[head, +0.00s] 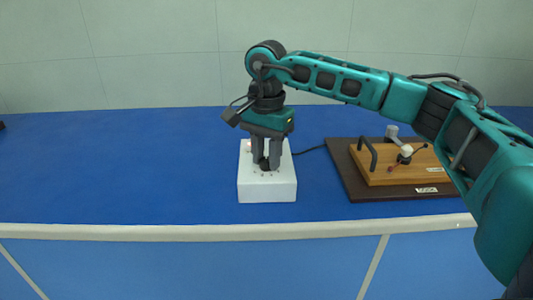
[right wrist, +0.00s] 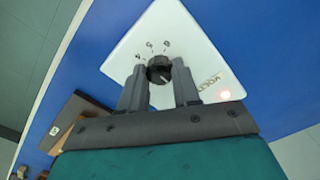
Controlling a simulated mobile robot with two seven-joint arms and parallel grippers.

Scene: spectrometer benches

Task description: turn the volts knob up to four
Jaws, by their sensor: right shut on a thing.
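The volts knob (head: 265,165) is black and sits on top of a white box (head: 267,188) on the blue bench. My right gripper (head: 266,162) points down over the box and is shut on the knob, one finger on each side. In the right wrist view the knob (right wrist: 160,70) shows between the two fingertips (right wrist: 160,84), with a light pointer line on it. Small scale marks lie around the knob, too small to read surely. The box carries the word VOLTS (right wrist: 208,82) and a lit red lamp (right wrist: 225,94). My left gripper is out of view.
A dark board (head: 345,178) with a wooden block (head: 380,177), a black handle (head: 367,152) and a small lever (head: 407,153) stands right of the box. A dark cable (head: 310,149) runs from the box rightward.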

